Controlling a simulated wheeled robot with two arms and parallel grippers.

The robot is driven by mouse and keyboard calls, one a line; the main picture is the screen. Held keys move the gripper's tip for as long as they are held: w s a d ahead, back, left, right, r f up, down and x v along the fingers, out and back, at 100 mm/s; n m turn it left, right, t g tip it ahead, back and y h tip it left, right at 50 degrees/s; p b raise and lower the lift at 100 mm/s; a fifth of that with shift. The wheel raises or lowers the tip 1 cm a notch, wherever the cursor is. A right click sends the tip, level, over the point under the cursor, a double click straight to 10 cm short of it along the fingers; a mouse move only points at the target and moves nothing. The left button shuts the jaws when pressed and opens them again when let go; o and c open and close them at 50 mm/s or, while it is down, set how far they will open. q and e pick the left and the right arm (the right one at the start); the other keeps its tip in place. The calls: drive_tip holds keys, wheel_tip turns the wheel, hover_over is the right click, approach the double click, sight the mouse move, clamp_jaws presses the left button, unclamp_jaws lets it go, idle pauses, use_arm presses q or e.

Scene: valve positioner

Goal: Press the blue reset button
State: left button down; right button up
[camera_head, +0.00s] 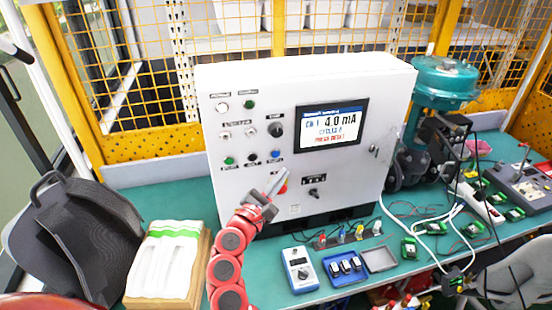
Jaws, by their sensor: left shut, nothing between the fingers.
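The white control cabinet (345,170) stands upright on the green bench. A small blue button (275,154) sits at the right end of the lower row on its front panel, beside a black button (252,157) and a green button (229,161). The cabinet's screen (332,125) shows "4.0 mA" and red text that seems to read "PRESS RESET". My left gripper (277,180) is shut and empty, just below the blue button in the picture. It partly hides a red knob (283,188). I cannot tell its gap to the panel. My right gripper is not in view.
A blue meter (299,270), a blue tray (346,270) and cables lie in front of the cabinet. A teal valve actuator (445,85) stands at right.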

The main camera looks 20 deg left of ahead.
sight(275, 154)
use_arm(q)
drive_tip(key=shift+w+a+b, duration=0.4)
drive_tip(key=shift+w+a, duration=0.3)
drive_tip(key=shift+w, duration=0.3)
drive_tip(key=shift+w+a+b, duration=0.4)
drive_tip(key=shift+w+a, duration=0.3)
drive_tip(key=shift+w, duration=0.3)
drive_tip(key=shift+w+f, duration=0.1)
idle(0.5)
drive_tip(key=shift+w+a, duration=0.2)
drive_tip(key=shift+w, duration=0.1)
drive_tip(key=shift+w+a+b, duration=0.25)
drive_tip(key=shift+b, duration=0.05)
idle(0.6)
idle(0.4)
drive_tip(key=shift+s+d+p, duration=0.35)
drive_tip(key=shift+s+d, duration=0.1)
drive_tip(key=shift+s, duration=0.2)
